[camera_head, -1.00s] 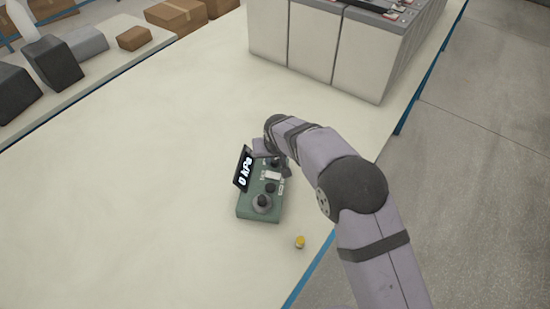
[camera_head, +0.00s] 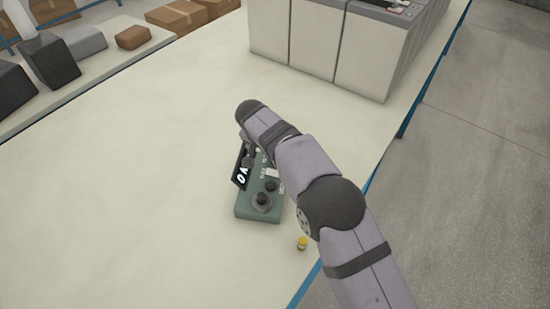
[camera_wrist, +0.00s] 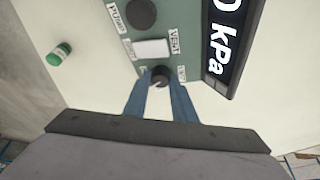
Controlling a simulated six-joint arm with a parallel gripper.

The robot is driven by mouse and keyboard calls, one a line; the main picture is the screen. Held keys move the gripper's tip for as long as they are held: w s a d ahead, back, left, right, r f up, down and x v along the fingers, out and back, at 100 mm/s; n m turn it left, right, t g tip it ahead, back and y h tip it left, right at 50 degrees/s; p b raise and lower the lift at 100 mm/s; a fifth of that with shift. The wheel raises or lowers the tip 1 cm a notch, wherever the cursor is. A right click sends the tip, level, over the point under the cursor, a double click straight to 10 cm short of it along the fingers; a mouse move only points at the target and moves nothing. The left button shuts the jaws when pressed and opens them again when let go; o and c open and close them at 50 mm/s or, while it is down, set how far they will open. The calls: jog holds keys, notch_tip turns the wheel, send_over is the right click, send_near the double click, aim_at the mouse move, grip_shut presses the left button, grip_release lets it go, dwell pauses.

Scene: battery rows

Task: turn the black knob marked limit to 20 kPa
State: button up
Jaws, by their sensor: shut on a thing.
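The green control box (camera_head: 245,213) lies on the table, mostly under my arm in the head view. It also shows in the wrist view (camera_wrist: 193,50). My gripper (camera_wrist: 161,74) is shut on a small black knob (camera_wrist: 160,79), one blue finger on each side. The small labels beside this knob are partly covered and too small to read surely. The knob is hidden behind my arm in the head view. The tilted black display (camera_wrist: 222,45) reads 0 kPa in the wrist view; my arm covers part of it in the head view (camera_head: 241,173).
The box also carries a white vent button (camera_wrist: 151,48), a black pump knob (camera_wrist: 141,14) and a larger black knob (camera_head: 262,201). Large pale battery blocks (camera_head: 360,55) stand behind. The table's left is clear.

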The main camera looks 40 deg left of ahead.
jog(key=shift+a+m+h+p, duration=0.15)
jog(key=shift+m+h+p, duration=0.5)
jog(key=shift+m, duration=0.65)
jog(key=shift+m+p, duration=0.3)
jog(key=shift+m, duration=0.1)
jog(key=o, duration=1)
jog(key=shift+b+v, duration=0.75)
jog(key=shift+v, duration=2.9)
